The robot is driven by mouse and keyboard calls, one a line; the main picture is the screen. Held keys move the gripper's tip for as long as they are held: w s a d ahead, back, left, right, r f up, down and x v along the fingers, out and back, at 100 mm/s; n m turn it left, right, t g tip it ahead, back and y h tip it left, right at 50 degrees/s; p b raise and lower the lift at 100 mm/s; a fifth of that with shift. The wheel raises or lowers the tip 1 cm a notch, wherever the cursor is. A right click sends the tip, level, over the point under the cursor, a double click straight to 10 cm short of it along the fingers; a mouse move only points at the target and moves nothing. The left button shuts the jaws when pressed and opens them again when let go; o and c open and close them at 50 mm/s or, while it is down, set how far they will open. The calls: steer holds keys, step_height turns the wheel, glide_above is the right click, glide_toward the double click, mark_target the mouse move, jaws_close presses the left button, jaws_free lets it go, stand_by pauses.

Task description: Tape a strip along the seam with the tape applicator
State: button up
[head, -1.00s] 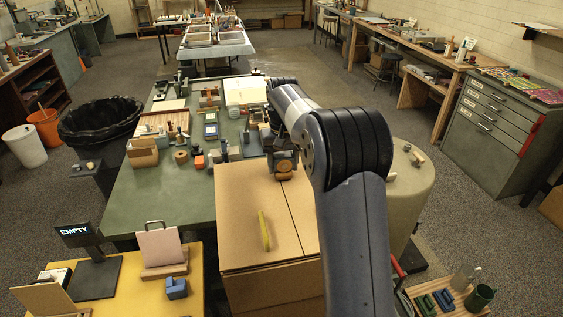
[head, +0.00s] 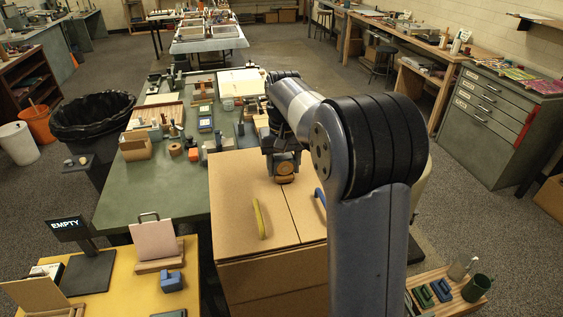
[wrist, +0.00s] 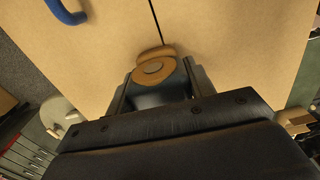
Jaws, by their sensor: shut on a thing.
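The tape applicator (head: 285,170) has a dark body and an orange-brown roll; it also shows in the wrist view (wrist: 153,72). My gripper (wrist: 155,92) is shut on its body. The seam (head: 285,202) is a dark line between two flaps on top of the cardboard box (head: 232,195). In the wrist view the seam (wrist: 155,20) runs up to the roll. The applicator is at the seam's far part in the head view. I cannot tell whether it touches the cardboard. No tape strip shows on the visible seam.
A yellow handle-like piece (head: 259,219) lies left of the seam, and a blue one (head: 320,197) right of it, partly behind my arm. The green table (head: 150,200) with tools is left of the box. A yellow table (head: 120,290) with an "EMPTY" sign (head: 68,228) is at front left.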

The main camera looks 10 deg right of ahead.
steer(key=shift+s+b, duration=0.45)
steer(key=shift+s, duration=1.65)
steer(key=shift+s+b, duration=0.45)
steer(key=shift+s, duration=6.1)
steer(key=shift+w+r+p, duration=0.1)
steer(key=shift+w+p, duration=0.75)
steer(key=shift+w, duration=1.3)
steer(key=shift+w+p, duration=0.5)
steer(key=shift+w, duration=0.7)
steer(key=shift+w+p, duration=1.15)
steer(key=shift+w, duration=0.85)
steer(key=shift+w+p, duration=0.6)
steer(key=shift+w, duration=0.7)
steer(key=shift+w+p, duration=0.6)
steer(key=shift+w, duration=5.95)
